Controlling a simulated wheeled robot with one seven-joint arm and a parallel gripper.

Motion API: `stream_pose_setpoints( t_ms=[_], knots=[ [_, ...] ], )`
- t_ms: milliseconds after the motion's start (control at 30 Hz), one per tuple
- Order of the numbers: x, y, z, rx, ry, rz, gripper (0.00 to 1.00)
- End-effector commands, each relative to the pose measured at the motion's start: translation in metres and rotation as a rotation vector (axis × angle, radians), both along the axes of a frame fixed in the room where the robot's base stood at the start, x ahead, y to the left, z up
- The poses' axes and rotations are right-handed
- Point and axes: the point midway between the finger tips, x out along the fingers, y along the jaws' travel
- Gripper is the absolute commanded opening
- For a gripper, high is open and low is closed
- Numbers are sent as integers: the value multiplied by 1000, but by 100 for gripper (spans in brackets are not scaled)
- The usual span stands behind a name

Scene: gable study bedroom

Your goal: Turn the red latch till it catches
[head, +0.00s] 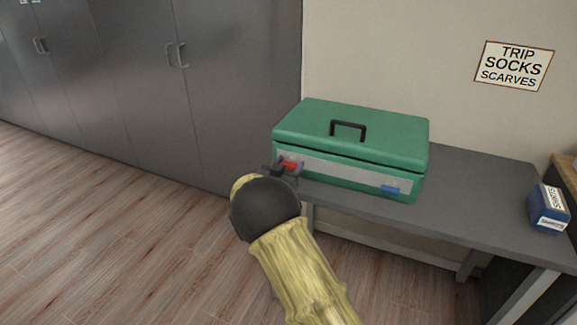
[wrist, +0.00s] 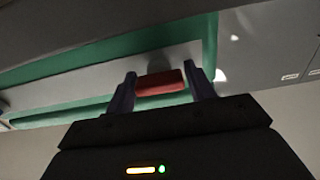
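A green case (head: 350,135) with a black top handle stands on a grey bench, its lid down with a dark seam below it. The red latch (head: 291,164) is on the left of the pale strip along its front. A blue latch (head: 390,189) is on the right of that strip. My gripper (head: 286,168) is at the red latch, partly hidden by my wrist in the head view. In the wrist view the red latch (wrist: 160,83) lies between my two fingers, one on each side. The fingers look very near its ends; whether they press on it I cannot tell.
The grey bench (head: 480,195) has clear room right of the case. A dark blue labelled box (head: 549,207) stands at its right end. Tall grey cabinets (head: 235,80) stand at the left, and a sign (head: 515,65) hangs on the wall.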

Motion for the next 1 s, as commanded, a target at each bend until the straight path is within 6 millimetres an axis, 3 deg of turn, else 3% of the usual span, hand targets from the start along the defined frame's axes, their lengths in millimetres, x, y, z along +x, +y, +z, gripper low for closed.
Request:
stream_pose_setpoints(
  t_ms=[33,133,567,1000],
  knots=[
    [0,0,0,0,0,0,44],
    [0,0,0,0,0,0,24],
    [0,0,-1,49,-17,1,24],
    [0,0,-3,322,-116,1,24]
  ],
)
